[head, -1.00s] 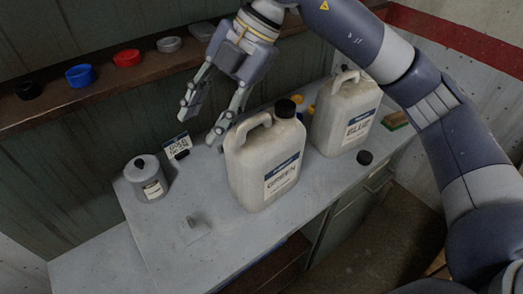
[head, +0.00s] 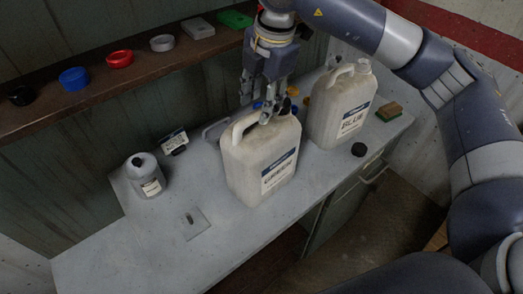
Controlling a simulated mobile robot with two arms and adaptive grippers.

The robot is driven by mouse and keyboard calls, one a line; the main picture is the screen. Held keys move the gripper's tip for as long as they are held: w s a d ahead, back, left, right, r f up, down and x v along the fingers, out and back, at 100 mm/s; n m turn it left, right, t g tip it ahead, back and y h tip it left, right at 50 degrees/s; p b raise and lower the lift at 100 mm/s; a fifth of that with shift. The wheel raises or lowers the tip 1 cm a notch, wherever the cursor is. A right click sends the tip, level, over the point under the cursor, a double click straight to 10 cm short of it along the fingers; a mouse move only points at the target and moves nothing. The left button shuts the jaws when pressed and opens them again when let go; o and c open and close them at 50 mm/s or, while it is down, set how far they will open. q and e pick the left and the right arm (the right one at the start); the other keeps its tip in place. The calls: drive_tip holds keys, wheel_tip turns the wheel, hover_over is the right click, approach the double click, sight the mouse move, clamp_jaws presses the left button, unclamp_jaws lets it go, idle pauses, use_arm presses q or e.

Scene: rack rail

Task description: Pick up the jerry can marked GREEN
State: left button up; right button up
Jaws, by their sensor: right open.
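The jerry can marked GREEN (head: 250,175) is a whitish can with a blue-banded label, standing upright on the grey bench top. I cannot tell whether a finger touches the can. A similar can marked BLUE (head: 341,112) stands upright to the right. My left gripper is not in view.
A small grey bottle (head: 146,176) and a little sign (head: 174,141) stand left on the bench (head: 120,245). A loose black cap (head: 358,150) and a sponge (head: 389,112) lie right. A shelf (head: 100,98) with coloured lids runs behind. The front left bench is mostly clear.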

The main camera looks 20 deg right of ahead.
drive_tip(key=shift+w+f, duration=0.25)
drive_tip(key=shift+f, duration=1.05)
drive_tip(key=shift+a, duration=0.1)
clamp_jaws()
drive_tip(key=shift+w+r, duration=0.1)
drive_tip(key=shift+r, duration=0.05)
drive_tip(key=shift+r, duration=0.1)
